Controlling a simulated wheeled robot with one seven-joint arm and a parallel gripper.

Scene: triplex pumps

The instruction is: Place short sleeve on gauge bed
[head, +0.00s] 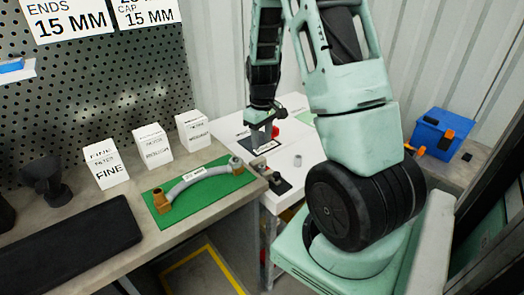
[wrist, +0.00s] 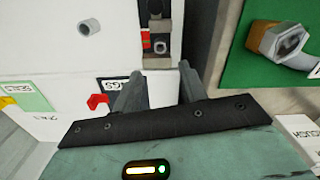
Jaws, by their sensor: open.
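A short grey hollow sleeve (wrist: 90,26) lies on the white table top in the wrist view, left of a dark fixture. The fixture (wrist: 160,58), which looks like the gauge bed, has dark blocks and a small red part. It also shows in the head view (head: 272,179) near the white table's front edge. My gripper (wrist: 157,83) is open, with nothing between its fingers. In the head view my gripper (head: 262,138) hangs over the white table, beyond the fixture. The sleeve and fixture are apart from the fingers.
A dark labelled pad (wrist: 128,86) and a red object (wrist: 97,101) lie by the left finger. A green mat (head: 226,194) with a hose fitting (head: 195,180) is on the adjoining bench. White boxes (head: 107,165) stand behind it. A blue bin (head: 440,133) stands at right.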

